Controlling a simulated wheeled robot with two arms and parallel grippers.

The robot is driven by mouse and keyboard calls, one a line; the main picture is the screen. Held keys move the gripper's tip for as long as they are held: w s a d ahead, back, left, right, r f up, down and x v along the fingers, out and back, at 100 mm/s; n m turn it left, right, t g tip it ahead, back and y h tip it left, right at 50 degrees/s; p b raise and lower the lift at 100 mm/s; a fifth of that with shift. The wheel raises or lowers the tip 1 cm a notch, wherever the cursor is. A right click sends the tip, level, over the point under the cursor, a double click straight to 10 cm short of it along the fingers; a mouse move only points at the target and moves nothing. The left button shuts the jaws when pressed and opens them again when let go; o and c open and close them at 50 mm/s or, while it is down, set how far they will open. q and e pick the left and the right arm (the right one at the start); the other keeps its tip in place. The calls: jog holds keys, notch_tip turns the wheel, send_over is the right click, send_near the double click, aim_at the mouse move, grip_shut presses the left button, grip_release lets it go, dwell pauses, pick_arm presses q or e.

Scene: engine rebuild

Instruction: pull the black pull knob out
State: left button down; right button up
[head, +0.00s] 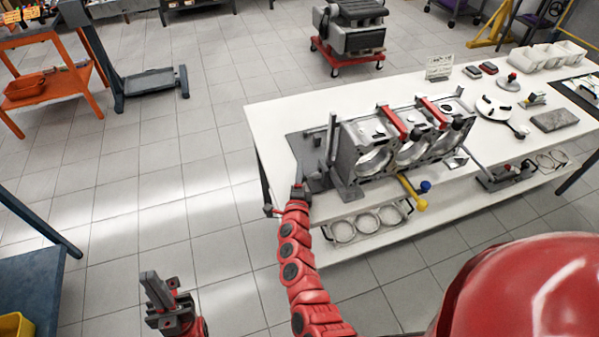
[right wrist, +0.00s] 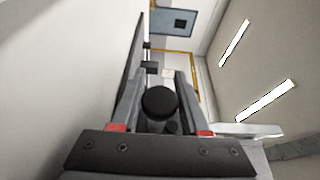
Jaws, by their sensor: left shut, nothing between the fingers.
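The black pull knob (right wrist: 160,102) shows as a round dark disc in the right wrist view, between the two fingers of my right gripper (right wrist: 160,95). The fingers stand apart on either side of it. Whether either one touches the knob is unclear. In the head view my right gripper (head: 299,186) is at the left end of the white table, beside the engine block's grey fixture, and its fingertips are hard to make out. I cannot pick out the knob for sure there. My left gripper (head: 158,290) is shut and empty over the floor at lower left.
The engine block (head: 345,160) with red clamps stands on the white table (head: 275,117), close to my right gripper. A lower shelf holds several rings (head: 368,222). A blue bench (head: 30,275) is at lower left. The tiled floor between is clear.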

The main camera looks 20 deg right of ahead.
grip_shut()
